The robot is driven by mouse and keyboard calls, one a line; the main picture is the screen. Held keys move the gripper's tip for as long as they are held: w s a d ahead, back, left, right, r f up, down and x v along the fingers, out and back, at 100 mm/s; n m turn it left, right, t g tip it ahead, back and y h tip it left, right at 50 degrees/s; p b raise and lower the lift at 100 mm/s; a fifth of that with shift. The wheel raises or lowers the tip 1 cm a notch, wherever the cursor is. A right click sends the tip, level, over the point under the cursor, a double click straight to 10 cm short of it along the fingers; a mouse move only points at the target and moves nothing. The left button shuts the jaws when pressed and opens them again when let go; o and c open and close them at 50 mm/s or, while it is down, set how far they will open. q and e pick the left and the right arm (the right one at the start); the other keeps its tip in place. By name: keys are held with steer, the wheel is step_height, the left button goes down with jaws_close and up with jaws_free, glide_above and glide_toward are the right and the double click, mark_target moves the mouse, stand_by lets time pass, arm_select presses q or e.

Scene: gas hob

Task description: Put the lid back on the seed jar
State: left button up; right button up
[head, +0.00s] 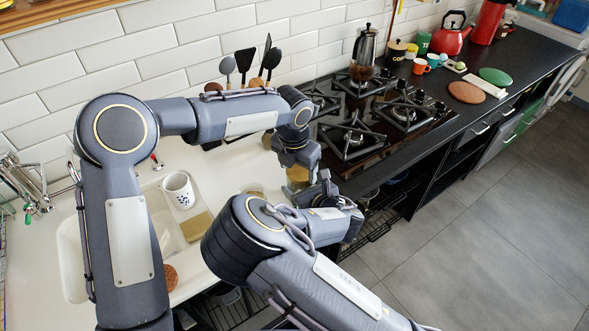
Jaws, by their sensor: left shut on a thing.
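The seed jar (297,178), yellowish and see-through, stands near the counter's front edge, left of the hob. My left gripper (298,162) points down over the top of the jar and is shut, apparently on the lid. The lid itself is hidden by the fingers, so I cannot tell whether it touches the rim. My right gripper (322,188) is low, close beside the jar on its right. Its fingers are partly hidden, and I cannot tell whether they touch the jar.
A utensil holder with black tools (250,62) stands by the tiled wall. The sink (75,250) and a white mug (179,190) are left. A small beige round thing (252,190) sits left of the jar.

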arm_select(q)
steer(key=shift+s+d, duration=0.4)
steer(key=shift+s, duration=0.05)
arm_select(e)
steer(key=shift+s+a+y, duration=0.25)
steer(key=shift+a+y, duration=0.05)
steer(key=shift+a, duration=0.4)
arm_select(q)
steer(key=o, duration=0.9)
steer(key=shift+w+d, duration=0.25)
arm_select(e)
steer(key=shift+w+d, duration=0.25)
arm_select(q)
steer(key=r, duration=0.4)
steer(key=shift+s+a, duration=0.25)
steer(key=shift+a, duration=0.05)
arm_select(e)
steer(key=shift+s, duration=0.15)
arm_select(q)
steer(key=shift+w+r, duration=0.1)
steer(key=shift+r, duration=0.15)
steer(key=shift+w+d, duration=0.15)
arm_select(e)
steer(key=shift+w+d, duration=0.2)
steer(key=shift+d, duration=0.1)
